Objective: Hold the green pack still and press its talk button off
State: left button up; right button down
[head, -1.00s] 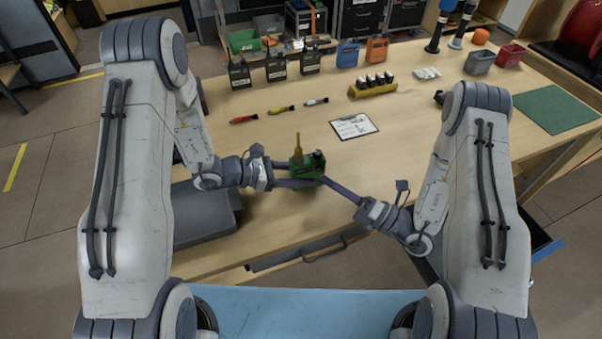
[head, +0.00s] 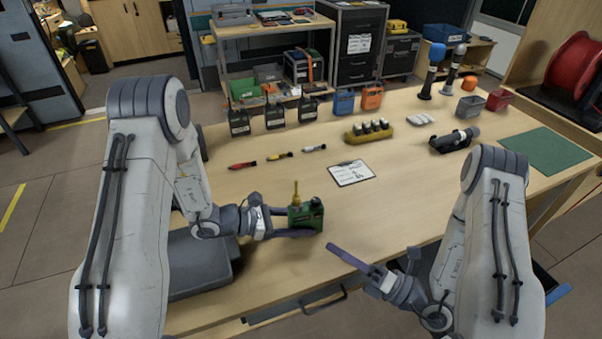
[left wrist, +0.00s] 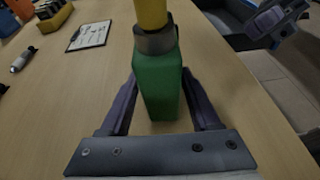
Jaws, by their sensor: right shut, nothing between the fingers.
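The green pack (head: 306,216) stands upright near the front edge of the table, its yellow antenna (head: 295,192) pointing up. My left gripper (head: 290,222) has its fingers on both sides of the pack and is shut on it. In the left wrist view the pack (left wrist: 160,85) sits between the two fingers. My right gripper (head: 340,256) is shut and empty, to the right of the pack and nearer the front edge, clearly apart from it. The talk button's state cannot be made out.
A clipboard (head: 352,172) lies behind the pack. Several coloured markers (head: 280,156) lie farther back, with dark radio packs (head: 275,115) beyond them. A yellow battery holder (head: 369,135) stands at the back.

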pick_arm(q)
jog(key=shift+o, duration=0.6)
